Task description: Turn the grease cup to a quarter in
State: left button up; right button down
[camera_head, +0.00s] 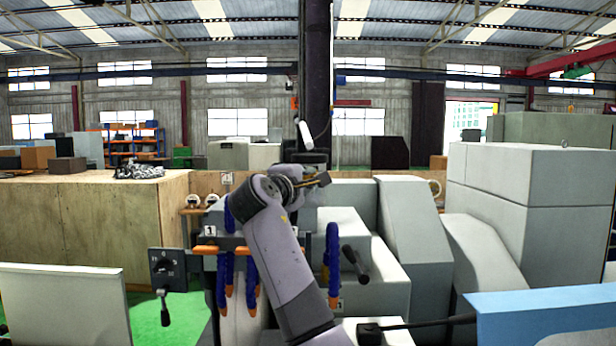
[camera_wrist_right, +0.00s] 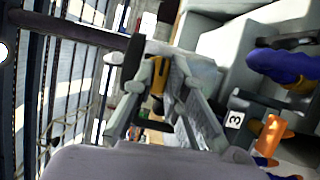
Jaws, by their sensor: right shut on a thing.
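My right gripper (camera_head: 318,182) is at the middle of the head view, over the grey machine (camera_head: 350,200). In the right wrist view its fingers (camera_wrist_right: 160,68) are closed in around a small thing. The grease cup is largely hidden there by the fingers; its shape and how far it is turned cannot be made out. Yellow and black parts show between the fingers. My left gripper is not in view.
Blue hoses with orange ends (camera_head: 228,275) hang left of my right arm. A black handle (camera_head: 355,262) sticks out to its right, and a dial with a lever (camera_head: 166,272) stands at left. A label reading 3 (camera_wrist_right: 235,119) is beside the gripper. A large grey cabinet (camera_head: 535,190) stands right.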

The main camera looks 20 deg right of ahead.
jog(key=shift+r+m, duration=0.1)
jog(key=shift+m, duration=0.2)
jog(key=c, duration=1.6)
grip_release()
jog(key=v, duration=1.2)
jog(key=shift+w, duration=0.1)
